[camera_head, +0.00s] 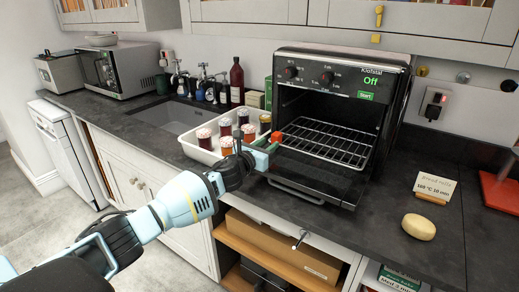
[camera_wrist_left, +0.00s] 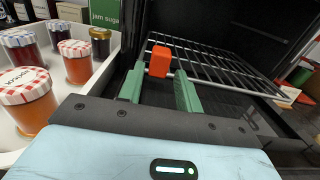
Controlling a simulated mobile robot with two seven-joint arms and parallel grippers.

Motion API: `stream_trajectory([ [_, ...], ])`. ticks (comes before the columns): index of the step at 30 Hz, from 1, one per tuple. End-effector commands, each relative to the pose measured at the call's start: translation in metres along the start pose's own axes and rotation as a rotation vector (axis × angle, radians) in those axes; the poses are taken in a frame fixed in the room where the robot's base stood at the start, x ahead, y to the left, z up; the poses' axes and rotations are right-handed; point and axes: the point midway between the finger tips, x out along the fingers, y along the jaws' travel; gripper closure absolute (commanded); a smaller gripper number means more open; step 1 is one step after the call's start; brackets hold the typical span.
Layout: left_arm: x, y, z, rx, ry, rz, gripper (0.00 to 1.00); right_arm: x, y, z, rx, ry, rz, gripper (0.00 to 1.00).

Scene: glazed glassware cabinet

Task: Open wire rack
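The wire rack (camera_head: 325,142) is a shiny metal grid in the black toaster oven (camera_head: 398,85), whose front is open. An orange-red block (camera_head: 276,136) sits at the rack's front left edge. In the left wrist view the rack (camera_wrist_left: 225,70) reaches back into the dark oven, with the block (camera_wrist_left: 160,62) at its front bar. My left gripper (camera_head: 268,145) is at that corner. In the left wrist view its green fingers (camera_wrist_left: 160,80) are apart, with the block just ahead between their tips. My right gripper is not in view.
The lowered oven door (camera_head: 310,182) lies in front, under the rack. A white tray (camera_head: 198,152) of jam jars stands close on the left.

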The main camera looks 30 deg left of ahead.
Motion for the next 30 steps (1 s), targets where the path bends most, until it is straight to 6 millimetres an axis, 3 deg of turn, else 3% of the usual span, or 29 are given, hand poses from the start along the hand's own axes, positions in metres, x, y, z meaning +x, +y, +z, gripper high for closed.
stream_trajectory([
  [6,-0.028,0.0,0.002,0.002,-0.001,-0.001,0.65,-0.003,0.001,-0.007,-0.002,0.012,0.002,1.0],
  [12,-0.04,0.0,0.0,0.0,0.0,-0.001,0.65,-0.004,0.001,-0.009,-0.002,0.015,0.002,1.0],
  [30,-0.042,-0.001,0.0,0.0,0.0,-0.001,0.65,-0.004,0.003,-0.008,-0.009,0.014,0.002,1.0],
])
